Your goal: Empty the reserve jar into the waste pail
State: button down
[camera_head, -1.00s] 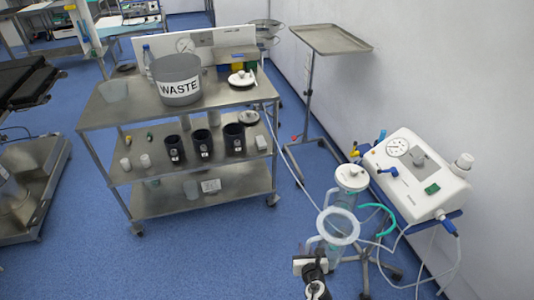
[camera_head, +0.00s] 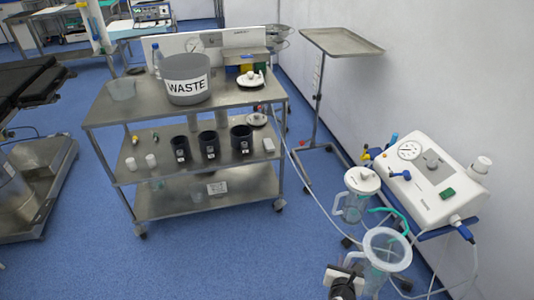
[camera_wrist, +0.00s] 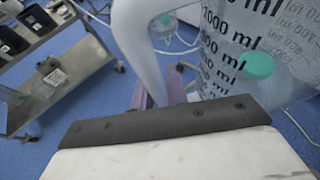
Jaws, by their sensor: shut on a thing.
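The waste pail (camera_head: 187,90), grey and marked WASTE, stands upright on the top shelf of the steel trolley (camera_head: 130,113). My gripper (camera_head: 350,272) is at the bottom right, shut on the handle of a clear open-topped jar (camera_head: 388,246). No label naming this jar as the reserve jar is readable. In the wrist view the pale handle (camera_wrist: 145,45) runs down to my gripper (camera_wrist: 155,92), beside the jar's clear wall with ml markings (camera_wrist: 225,45). The jar looks about upright; its contents cannot be made out. The gripper is well right of and nearer than the pail.
A second clear jar with a white lid (camera_head: 362,180) stands just behind the held jar. A white suction machine (camera_head: 425,175) and tubing are at the right. Black cups (camera_head: 208,145) stand on the middle shelf. Blue floor (camera_head: 240,250) lies open before the trolley.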

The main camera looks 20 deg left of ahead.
aim_at(185, 78)
jog(key=j+u, duration=0.1)
jog(key=j, duration=0.3)
jog(key=i+j+u, duration=0.1)
jog(key=j, duration=0.3)
jog(key=i+j+u, duration=0.1)
jog(key=j, duration=0.3)
jog(key=i+j+u, duration=0.15)
jog(key=j, duration=0.25)
jog(key=i+j+u, duration=0.1)
jog(key=j, duration=0.25)
jog(key=i, duration=0.05)
